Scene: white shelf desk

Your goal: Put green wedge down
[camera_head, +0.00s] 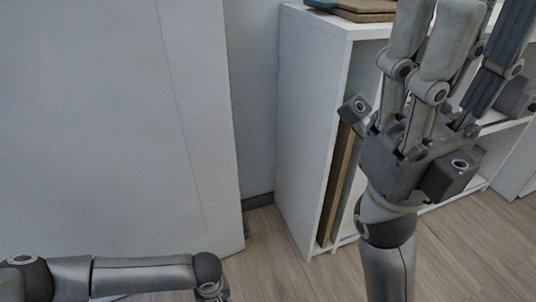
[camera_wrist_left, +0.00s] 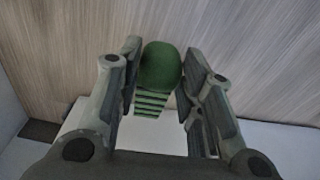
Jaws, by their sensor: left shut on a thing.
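The green wedge (camera_wrist_left: 160,68) is between the two fingers of my left gripper (camera_wrist_left: 160,85) in the left wrist view. Its near end looks rounded, and a green striped part shows below it. My left gripper is shut on it. A wood-toned floor and a pale surface lie behind it. The left gripper and the wedge are outside the head view. My right gripper (camera_head: 455,45) is large in the head view at the upper right, in front of the white shelf, with its fingers pointing up. Its fingertips are cut off by the frame's top edge, and I see nothing held.
The white shelf desk (camera_head: 310,110) stands at the right, with a wooden board (camera_head: 352,10) on top and a brown panel (camera_head: 338,185) inside. A large white panel (camera_head: 110,110) fills the left. Bare wood floor (camera_head: 285,265) shows between them.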

